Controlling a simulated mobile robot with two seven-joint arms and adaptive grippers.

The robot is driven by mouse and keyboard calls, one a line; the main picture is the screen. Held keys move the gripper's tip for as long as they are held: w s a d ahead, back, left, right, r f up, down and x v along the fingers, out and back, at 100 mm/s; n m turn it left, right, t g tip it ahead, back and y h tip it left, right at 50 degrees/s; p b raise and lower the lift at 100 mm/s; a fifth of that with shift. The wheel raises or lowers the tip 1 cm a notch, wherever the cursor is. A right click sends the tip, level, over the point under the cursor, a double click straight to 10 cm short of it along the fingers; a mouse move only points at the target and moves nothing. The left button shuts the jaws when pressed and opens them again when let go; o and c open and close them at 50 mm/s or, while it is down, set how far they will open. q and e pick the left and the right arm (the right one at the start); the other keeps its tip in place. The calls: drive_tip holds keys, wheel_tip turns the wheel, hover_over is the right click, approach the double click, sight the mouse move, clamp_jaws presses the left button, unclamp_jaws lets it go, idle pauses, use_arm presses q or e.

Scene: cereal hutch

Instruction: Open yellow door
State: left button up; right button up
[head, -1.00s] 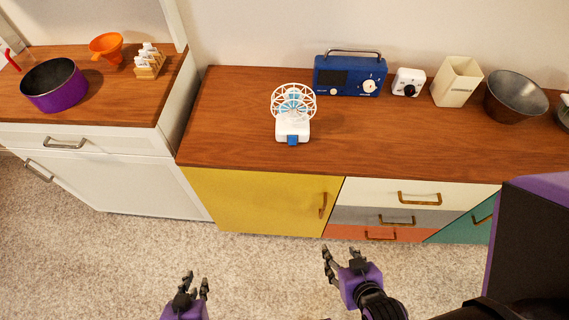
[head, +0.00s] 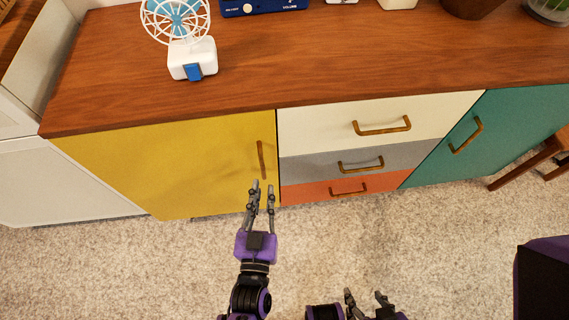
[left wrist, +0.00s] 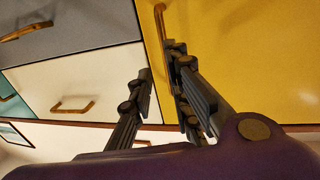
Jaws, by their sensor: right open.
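The yellow door (head: 160,165) is closed at the left of the cabinet front. Its upright wooden handle (head: 261,160) is near the door's right edge. My left gripper (head: 262,187) is open, with its fingertips at the lower end of the handle. In the left wrist view the fingers (left wrist: 158,62) are apart, and the handle (left wrist: 161,28) lies just beyond them, partly covered by one finger; I cannot tell whether they touch. My right gripper (head: 367,298) is open and empty above the carpet at the bottom of the head view.
White (head: 330,128), grey (head: 310,167) and orange (head: 305,192) drawers are right of the door, then a teal door (head: 490,125). A white fan (head: 192,58) stands on the wooden top. Carpet (head: 130,265) in front is clear. A wooden stool (head: 530,160) is at right.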

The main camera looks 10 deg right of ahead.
sight(262, 168)
use_arm(q)
drive_tip(key=x, duration=0.5)
drive_tip(key=a+x, duration=0.1)
drive_tip(key=x, duration=0.2)
drive_tip(key=shift+w+r, duration=0.1)
drive_tip(key=shift+r, duration=0.25)
clamp_jaws()
